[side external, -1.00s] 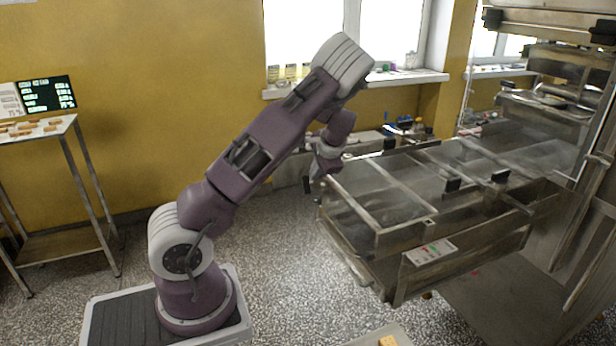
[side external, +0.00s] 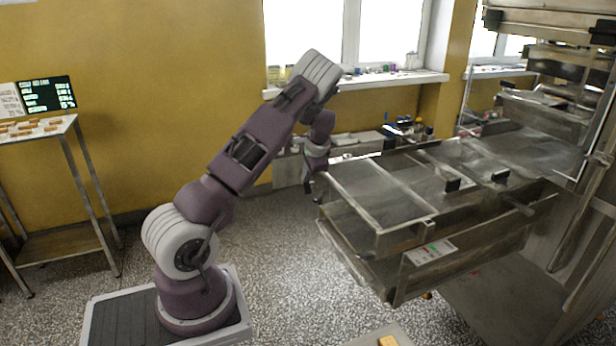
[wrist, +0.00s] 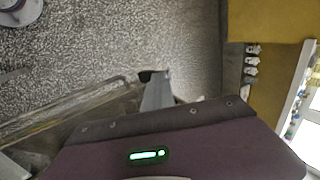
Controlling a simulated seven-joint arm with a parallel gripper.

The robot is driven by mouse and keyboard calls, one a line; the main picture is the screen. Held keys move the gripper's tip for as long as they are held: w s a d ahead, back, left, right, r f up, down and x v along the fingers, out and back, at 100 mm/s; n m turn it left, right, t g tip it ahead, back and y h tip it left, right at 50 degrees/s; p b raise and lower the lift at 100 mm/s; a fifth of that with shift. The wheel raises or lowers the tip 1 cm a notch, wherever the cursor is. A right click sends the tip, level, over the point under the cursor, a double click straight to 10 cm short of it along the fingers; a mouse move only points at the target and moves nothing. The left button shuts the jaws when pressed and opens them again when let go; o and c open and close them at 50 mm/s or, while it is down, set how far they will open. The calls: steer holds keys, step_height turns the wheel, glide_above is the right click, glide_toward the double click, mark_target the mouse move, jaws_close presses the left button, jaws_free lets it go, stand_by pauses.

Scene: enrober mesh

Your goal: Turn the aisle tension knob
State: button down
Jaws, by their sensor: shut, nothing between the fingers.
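The enrober (side external: 405,240) is a steel machine with clear covers and a small control panel (side external: 430,252) on its front side. In the wrist view my gripper (wrist: 153,77) shows as a grey finger with a dark tip, shut and empty, beside the machine's edge (wrist: 70,108). I cannot pick out the aisle tension knob for certain; it may be hidden by my gripper or the frame.
Black handles (side external: 452,184) stand on the machine's covers. A counter with small items (side external: 355,142) runs along the wall behind. A side table with bars (side external: 40,125) stands far left. The speckled floor (side external: 275,260) between my base and the machine is clear.

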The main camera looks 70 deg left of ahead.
steer(key=shift+s+a+h, duration=0.1)
steer(key=shift+a+h, duration=0.5)
steer(key=shift+h, duration=0.2)
steer(key=shift+a, duration=0.25)
steer(key=d+v, duration=0.1)
steer(key=v, duration=0.4)
step_height(320, 180, up, 8)
glide_above(308, 190)
steer(key=d+f+m+y, duration=0.25)
steer(key=d+m, duration=0.75)
steer(key=m, duration=0.8)
steer(key=x, duration=1.5)
steer(key=shift+d+f, duration=0.1)
steer(key=shift+d, duration=0.05)
